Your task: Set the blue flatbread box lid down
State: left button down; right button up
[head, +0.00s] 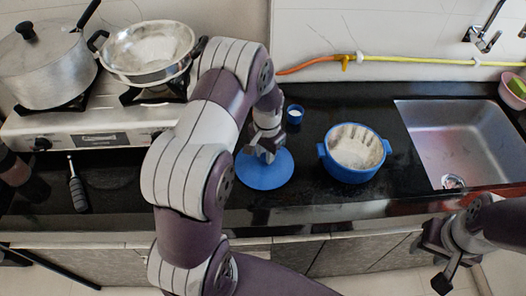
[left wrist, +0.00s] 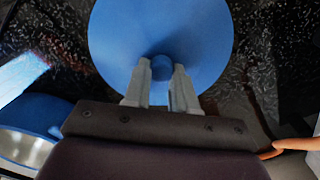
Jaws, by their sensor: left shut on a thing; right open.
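The blue flatbread box lid (head: 266,172) is a round disc with a small knob. It is at or just above the black counter, left of the blue box; I cannot tell whether it touches the counter. My left gripper (head: 266,152) is shut on the lid's knob, and the left wrist view shows both fingers (left wrist: 161,82) around the knob with the lid (left wrist: 160,25) beyond them. The blue flatbread box (head: 326,158) stands open with pale contents. My right gripper (head: 441,264) is open and empty in front of the counter at the lower right.
A stove (head: 60,132) with a pot (head: 45,65) and a steel pan (head: 150,68) is at the left. A black-handled tool (head: 77,190) lies on the counter (head: 235,215). The sink (head: 465,140) is at the right.

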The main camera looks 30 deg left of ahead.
pick_arm(q)
jog(key=c, duration=0.9)
grip_release()
jog(key=shift+a, duration=0.2)
jog(key=shift+d+r, duration=0.2)
jog(key=shift+r, duration=0.1)
notch_tip(320, 180, up, 12)
jog(key=s+d, duration=0.2)
jog(key=s, duration=0.2)
jog(key=s+d+n+t, duration=0.1)
jog(key=s+d, duration=0.2)
jog(key=s, duration=0.2)
jog(key=s+d+n, duration=0.1)
jog(key=s+d, duration=0.2)
jog(key=s, duration=0.2)
jog(key=shift+s+r+t+b, duration=0.2)
jog(key=shift+s+t+b, duration=0.05)
jog(key=shift+t+b, duration=0.05)
